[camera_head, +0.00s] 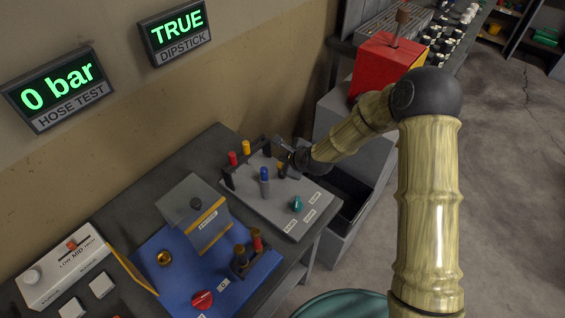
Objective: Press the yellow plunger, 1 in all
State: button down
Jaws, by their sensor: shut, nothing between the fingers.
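A grey panel (240,200) on the dark workbench carries several upright capped posts. One with a yellow cap (246,147) stands at its back edge, beside one with a red cap (232,158). A smaller post with an orange-yellow top (281,169) stands nearer the panel's right side; I cannot tell which is the plunger. My gripper (279,144) is shut and empty, at the panel's back right. It is right of the yellow cap and appears apart from it. My wrist hides part of the panel's right edge.
A blue-capped post (264,174) and a teal knob (296,204) are on the same panel. A blue panel (185,268) with a grey hinged cover (196,212) lies to the front left. A red box (383,62) stands behind my arm. Wall displays read "0 bar" (58,87) and "TRUE" (176,30).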

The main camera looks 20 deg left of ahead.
jog(key=shift+r, duration=0.1)
jog(key=shift+r+p, duration=1.7)
jog(key=shift+r, duration=0.8)
jog(key=s+d+r+n+h, duration=0.2)
jog(key=d+n, duration=0.1)
jog(key=d, duration=0.3)
jog(key=s+d+r+n+g+h, duration=0.1)
jog(key=s+d+r+n, duration=0.1)
jog(key=d+n, duration=0.35)
jog(key=s+d+r+n+h, duration=0.2)
jog(key=d+r, duration=0.1)
jog(key=d, duration=0.5)
jog(key=s+d+r+n+g+h, duration=0.1)
jog(key=s+d+r+n, duration=0.1)
jog(key=s+d, duration=0.4)
jog(key=s+d+r+n+g+h, duration=0.1)
jog(key=s+d+r+n, duration=0.1)
jog(key=s+d+n, duration=0.2)
jog(key=s+d, duration=0.3)
jog(key=shift+s+r+n, duration=0.25)
jog(key=shift+r+n, duration=0.1)
jog(key=shift+r, duration=0.05)
